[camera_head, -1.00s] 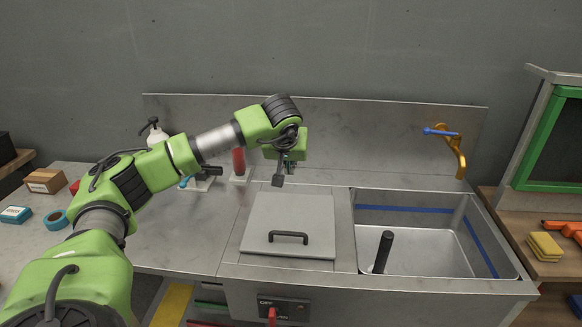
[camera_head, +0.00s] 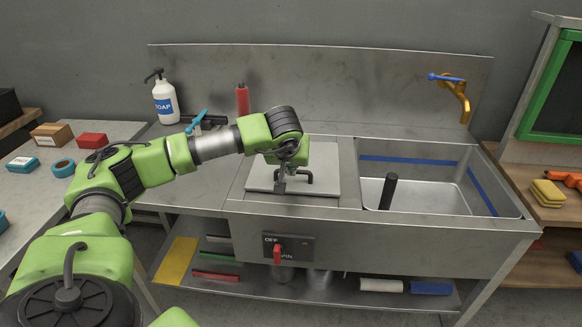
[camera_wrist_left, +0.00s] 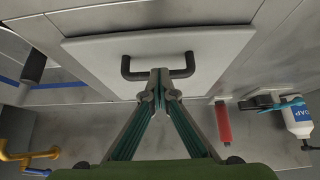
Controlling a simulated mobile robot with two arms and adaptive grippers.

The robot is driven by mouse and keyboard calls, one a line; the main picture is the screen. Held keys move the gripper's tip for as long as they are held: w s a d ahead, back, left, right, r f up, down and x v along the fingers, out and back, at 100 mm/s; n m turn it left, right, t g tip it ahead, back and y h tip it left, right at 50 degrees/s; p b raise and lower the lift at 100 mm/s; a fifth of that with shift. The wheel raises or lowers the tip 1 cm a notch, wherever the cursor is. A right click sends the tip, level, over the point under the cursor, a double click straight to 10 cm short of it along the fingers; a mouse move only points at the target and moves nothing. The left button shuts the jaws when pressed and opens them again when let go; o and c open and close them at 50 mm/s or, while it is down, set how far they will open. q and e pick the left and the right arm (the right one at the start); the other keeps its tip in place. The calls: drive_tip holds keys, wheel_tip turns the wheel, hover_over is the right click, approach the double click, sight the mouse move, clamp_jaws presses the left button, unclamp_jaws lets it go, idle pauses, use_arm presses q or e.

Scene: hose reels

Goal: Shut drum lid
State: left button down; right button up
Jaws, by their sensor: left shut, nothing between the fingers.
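The drum lid (camera_head: 325,188) is a square grey panel in the counter left of the sink. It looks about level in the head view; I cannot tell whether its edges sit fully flush. Its black handle (camera_head: 307,178) is partly behind my gripper. My left gripper (camera_head: 280,187) is shut and empty, its fingertips low over the lid just left of the handle. In the left wrist view the closed fingertips (camera_wrist_left: 159,72) overlap the handle (camera_wrist_left: 131,68); I cannot tell if they touch it. The lid (camera_wrist_left: 100,52) fills the top there. My right gripper is out of view.
The sink basin (camera_head: 440,193) with an upright black rod (camera_head: 388,192) lies right of the lid. A red switch (camera_head: 278,254) is on the front panel below. A soap bottle (camera_head: 165,101), red cylinder (camera_head: 242,99) and gold tap (camera_head: 461,105) stand along the back.

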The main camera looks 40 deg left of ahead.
use_arm(q)
drive_tip(key=shift+s+d+f, duration=0.15)
drive_tip(key=shift+s+f, duration=0.1)
drive_tip(key=shift+f, duration=0.2)
drive_tip(key=shift+s+d+f, duration=0.1)
drive_tip(key=shift+s+f, duration=0.1)
drive_tip(key=shift+f, duration=0.2)
drive_tip(key=r+p, duration=0.1)
drive_tip(key=r, duration=0.1)
drive_tip(key=w+r+p, duration=0.1)
drive_tip(key=r+p, duration=0.1)
drive_tip(key=r, duration=0.1)
drive_tip(key=shift+w+a+r+p, duration=0.15)
drive_tip(key=shift+a+r+p, duration=0.15)
drive_tip(key=shift+a+p, duration=0.1)
drive_tip(key=shift+s+d+f+b, duration=0.5)
drive_tip(key=shift+s+f+b, duration=0.2)
drive_tip(key=shift+b, duration=0.1)
drive_tip(key=s+d, duration=0.1)
drive_tip(key=s, duration=0.1)
drive_tip(key=s+d+b, duration=0.1)
drive_tip(key=s, duration=0.1)
drive_tip(key=s+d+b, duration=0.1)
drive_tip(key=s, duration=0.1)
drive_tip(key=shift+d+f, duration=0.25)
drive_tip(key=shift+d, duration=0.15)
drive_tip(key=shift+s+d, duration=0.3)
drive_tip(key=shift+s, duration=0.3)
